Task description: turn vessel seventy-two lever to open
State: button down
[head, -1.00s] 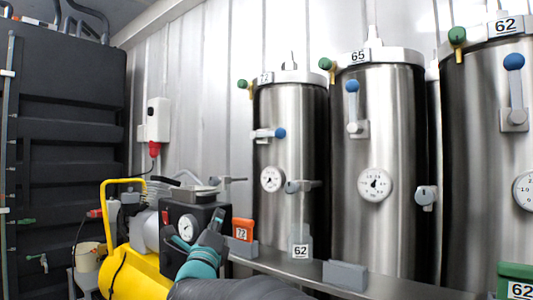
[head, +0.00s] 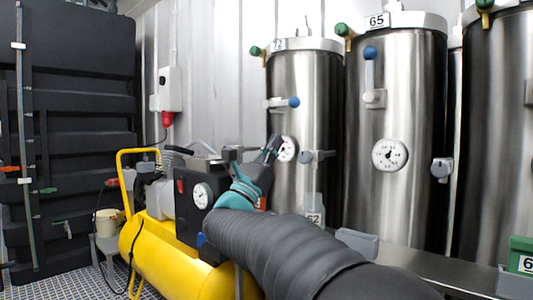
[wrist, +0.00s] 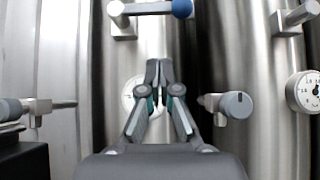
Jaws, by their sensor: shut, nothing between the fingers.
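Vessel seventy-two (head: 312,105) is the leftmost steel cylinder in the head view, with a partly readable 72 label (head: 279,44) on top. Its lever (head: 283,102) lies level, blue knob to the right. In the wrist view the lever (wrist: 150,8) crosses the top edge, also level with its blue knob (wrist: 183,8) at the right. My gripper (head: 274,143) is below the lever, in front of the vessel's gauge (head: 287,149), apart from the lever. In the wrist view my gripper (wrist: 158,66) points upward with its fingertips together and empty, partly hiding the gauge (wrist: 130,95).
A grey valve knob (wrist: 238,105) sticks out right of my gripper. Vessel 65 (head: 418,110) stands to the right, its lever (head: 370,75) upright. A yellow compressor (head: 180,250) stands at the lower left. A grey ledge (head: 425,268) runs below the vessels.

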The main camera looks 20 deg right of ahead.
aim_at(281, 103)
notch_tip(281, 103, up, 6)
jog(key=w+d+p, duration=0.1)
jog(key=d, duration=0.1)
jog(key=shift+w+r, duration=0.2)
jog(key=shift+r, duration=0.05)
jog(key=shift+d+n, duration=0.15)
jog(key=shift+n, duration=0.25)
jog(key=shift+r+n+t+y, duration=0.2)
jog(key=shift+n+t+y, duration=0.4)
jog(key=shift+t, duration=0.2)
